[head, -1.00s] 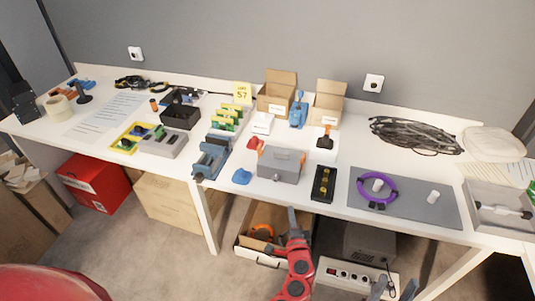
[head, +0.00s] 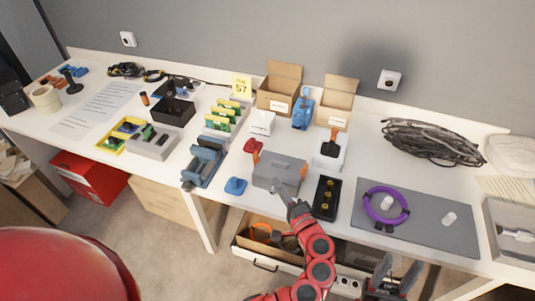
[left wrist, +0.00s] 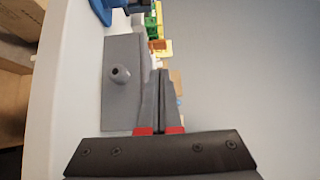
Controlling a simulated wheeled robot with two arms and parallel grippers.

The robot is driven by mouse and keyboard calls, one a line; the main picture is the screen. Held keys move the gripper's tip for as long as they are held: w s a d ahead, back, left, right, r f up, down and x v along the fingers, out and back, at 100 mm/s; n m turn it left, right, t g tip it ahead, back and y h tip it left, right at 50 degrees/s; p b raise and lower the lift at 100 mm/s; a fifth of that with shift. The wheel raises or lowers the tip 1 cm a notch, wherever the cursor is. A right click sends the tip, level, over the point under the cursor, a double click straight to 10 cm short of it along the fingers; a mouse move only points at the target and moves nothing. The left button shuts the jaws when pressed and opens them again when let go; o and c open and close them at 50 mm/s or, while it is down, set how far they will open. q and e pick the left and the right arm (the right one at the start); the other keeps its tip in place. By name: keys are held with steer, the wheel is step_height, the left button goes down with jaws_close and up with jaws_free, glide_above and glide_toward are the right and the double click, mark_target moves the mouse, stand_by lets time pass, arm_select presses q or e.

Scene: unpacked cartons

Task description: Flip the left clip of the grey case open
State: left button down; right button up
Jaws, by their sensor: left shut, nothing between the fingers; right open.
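The grey case (head: 278,172) stands near the front edge of the table, lid down, with a round knob on its front. Its orange left clip (head: 256,157) shows at its left end and an orange right clip (head: 303,172) at its right end. My left gripper (head: 281,191) is shut and empty, just in front of the case. In the left wrist view the shut fingers (left wrist: 158,72) reach beside the case (left wrist: 122,105), and a bit of orange (left wrist: 157,45) shows beyond their tips. Contact cannot be told. My right gripper (head: 386,266) is open and empty, low at the table's front.
A black tray (head: 326,198) stands close to the right of the case. A blue object (head: 235,186) and a blue vise (head: 204,162) are to its left. A white box (head: 262,122) and open cartons (head: 279,88) stand behind. An open drawer (head: 268,262) is below.

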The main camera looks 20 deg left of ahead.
mark_target(256, 156)
arm_select(q)
steer(key=shift+s+r, duration=0.1)
steer(key=shift+s, duration=0.05)
steer(key=p+x, duration=0.2)
steer(key=x, duration=0.8)
steer(key=shift+a+r+n+g+p, duration=0.15)
steer(key=shift+a+n+g+p, duration=0.15)
steer(key=shift+n+p, duration=0.1)
stand_by(0.6)
steer(key=shift+a+r+n+g+h+p, duration=0.6)
steer(key=shift+a+n+h+p, duration=0.25)
steer(key=shift+h, duration=0.25)
steer(key=a+n+h+p, duration=0.1)
steer(key=a+n+g+h, duration=0.1)
steer(key=shift+f+h+p, duration=0.25)
steer(key=shift+h+p, duration=0.1)
steer(key=shift+h, duration=0.05)
steer(key=shift+d, duration=0.1)
